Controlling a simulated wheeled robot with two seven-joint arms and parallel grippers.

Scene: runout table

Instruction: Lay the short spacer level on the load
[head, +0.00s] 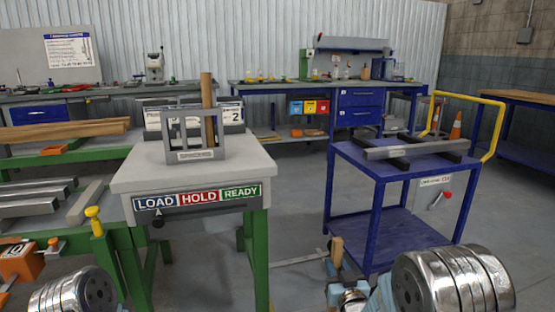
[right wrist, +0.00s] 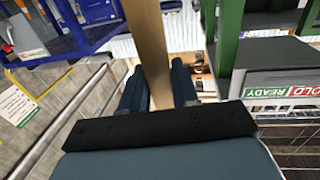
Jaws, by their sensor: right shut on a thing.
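My right gripper (head: 338,284) is low in front of the blue cart, shut on a pale wooden piece (head: 336,251), apparently the short spacer. In the right wrist view the wooden piece (right wrist: 150,50) runs between the two dark fingers (right wrist: 157,88) and out of the top of the picture. In the head view it stands nearly upright, its lower part hidden by the gripper. A grey bar (head: 410,149), apparently the load, lies across black supports (head: 386,141) on the cart top. My left arm shows at bottom left, but its gripper is out of view.
The blue cart (head: 362,163) has a yellow handle (head: 497,128) at right. The grey table (head: 131,178), with LOAD, HOLD and READY labels, carries a slotted metal rack (head: 194,155) holding a longer wooden stick (head: 207,100). Open floor (head: 297,220) lies between table and cart.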

